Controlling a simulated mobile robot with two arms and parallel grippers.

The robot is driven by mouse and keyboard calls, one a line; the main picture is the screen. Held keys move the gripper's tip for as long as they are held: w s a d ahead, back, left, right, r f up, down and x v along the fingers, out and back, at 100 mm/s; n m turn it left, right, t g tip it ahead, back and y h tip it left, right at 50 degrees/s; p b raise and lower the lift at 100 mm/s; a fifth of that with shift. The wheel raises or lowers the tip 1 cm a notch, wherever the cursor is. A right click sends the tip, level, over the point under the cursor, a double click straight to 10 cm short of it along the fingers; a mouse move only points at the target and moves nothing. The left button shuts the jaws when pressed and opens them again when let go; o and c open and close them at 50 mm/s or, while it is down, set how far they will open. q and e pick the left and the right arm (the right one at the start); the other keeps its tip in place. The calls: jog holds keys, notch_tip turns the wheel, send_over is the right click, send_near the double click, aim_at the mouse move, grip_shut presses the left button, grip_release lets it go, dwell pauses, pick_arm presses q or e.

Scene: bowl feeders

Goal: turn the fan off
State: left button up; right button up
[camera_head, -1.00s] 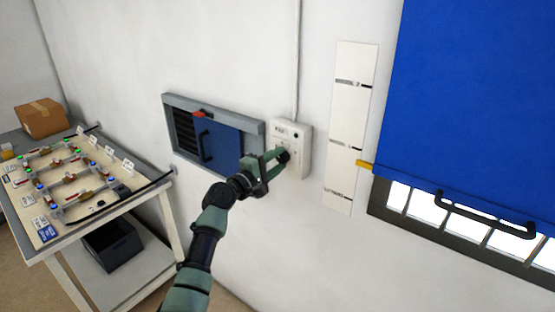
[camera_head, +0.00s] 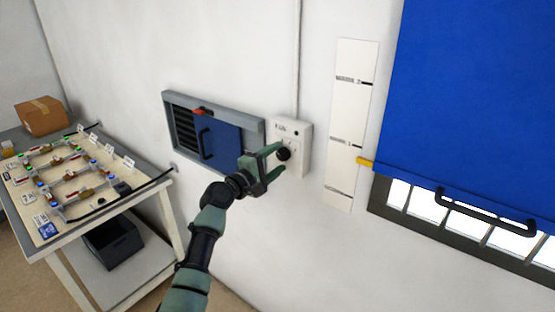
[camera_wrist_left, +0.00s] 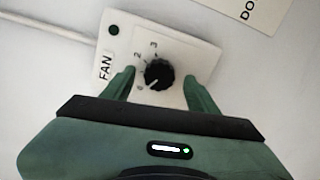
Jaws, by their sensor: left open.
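The fan control is a white box (camera_head: 304,140) on the wall with a round black knob (camera_head: 284,154). In the left wrist view the white panel (camera_wrist_left: 185,52) reads FAN, with numbers around the black knob (camera_wrist_left: 159,74). A white line on the knob points to the lower left, towards a mark that looks like 0. A dark green lamp (camera_wrist_left: 113,29) sits in the panel's corner. My left gripper (camera_head: 280,159) is open, its fingers (camera_wrist_left: 158,79) on either side of the knob. I cannot tell whether they touch it. My right gripper is not in view.
A vent with a blue sliding cover (camera_head: 222,143) is on the wall left of the box. A white marked strip (camera_head: 350,120) and a blue shutter (camera_head: 470,100) are to the right. A bench (camera_head: 150,190) with valves stands at the left.

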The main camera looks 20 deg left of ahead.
pick_arm(q)
jog(key=b+v, duration=0.1)
jog(key=v, duration=0.6)
dwell(0.3)
jog(key=s+f+m+g+y+b, duration=0.1)
jog(key=s+f+g, duration=0.15)
jog(key=f, duration=1.05)
jog(key=s+f+m+g+y+b, duration=0.2)
jog(key=s+f, duration=0.2)
jog(key=f, duration=0.9)
jog(key=s+f+m+g+y+b, duration=0.1)
jog(key=s+f+g, duration=0.15)
jog(key=f, duration=1.05)
jog(key=s+d+f+m+g+y+b, duration=0.1)
jog(key=s+f+m+g+b, duration=0.3)
jog(key=s+f, duration=1.5)
jog(key=s+f+m+g, duration=0.1)
jog(key=s+f+m, duration=0.2)
jog(key=s+f, duration=0.3)
jog(key=s+f+m+g, duration=0.2)
jog(key=s+f+m, duration=0.2)
jog(key=s, duration=1.3)
jog(key=s+f+m+g+y, duration=0.1)
jog(key=s+f+m+g, duration=0.1)
jog(key=s+f, duration=0.6)
jog(key=s+d+m+b, duration=0.1)
jog(key=s, duration=0.2)
jog(key=shift+s+f+m, duration=0.3)
jog(key=shift+f, duration=0.05)
